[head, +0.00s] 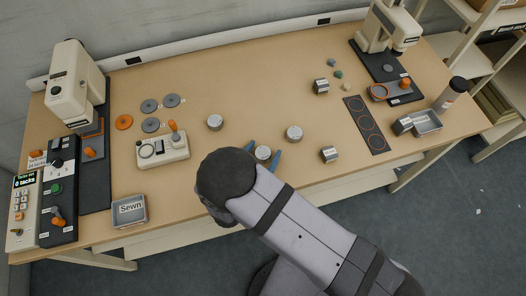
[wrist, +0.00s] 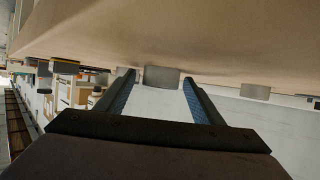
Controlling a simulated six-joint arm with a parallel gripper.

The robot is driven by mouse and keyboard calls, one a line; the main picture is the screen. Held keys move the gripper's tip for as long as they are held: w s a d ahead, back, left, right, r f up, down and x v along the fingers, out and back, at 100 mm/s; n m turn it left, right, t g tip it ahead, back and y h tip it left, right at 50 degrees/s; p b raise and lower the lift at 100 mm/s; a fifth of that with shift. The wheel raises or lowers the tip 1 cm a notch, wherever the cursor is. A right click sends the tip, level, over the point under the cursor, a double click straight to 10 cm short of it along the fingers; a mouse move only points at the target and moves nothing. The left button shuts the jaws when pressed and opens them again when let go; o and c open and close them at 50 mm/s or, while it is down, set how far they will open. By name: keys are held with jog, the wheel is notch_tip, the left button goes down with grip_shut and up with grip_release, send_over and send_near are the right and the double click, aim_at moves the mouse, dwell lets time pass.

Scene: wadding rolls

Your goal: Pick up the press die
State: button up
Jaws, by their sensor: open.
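Several short silver metal cylinders stand on the table, and I cannot tell for sure which is the press die. One silver cylinder (head: 263,153) is near the table's front edge, between the blue fingers of my gripper (head: 263,150). It also shows in the wrist view as a grey cylinder (wrist: 162,77) between the tips of my open gripper (wrist: 159,84). I see gaps beside it, and the fingers do not appear closed on it. Two similar cylinders stand close by, one to the upper left (head: 215,122) and one to the upper right (head: 294,133).
A cream fixture with an orange knob (head: 165,150) and a grey Sewn box (head: 130,210) are at left. Machines stand at both far ends. The middle back is clear.

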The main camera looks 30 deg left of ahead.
aim_at(263, 152)
jog(key=shift+w, duration=0.1)
jog(key=shift+c, duration=0.2)
jog(key=c, duration=1.3)
jog(key=shift+r, duration=0.1)
jog(key=shift+c, duration=0.2)
jog(key=shift+r+b, duration=0.75)
jog(key=shift+r, duration=4.15)
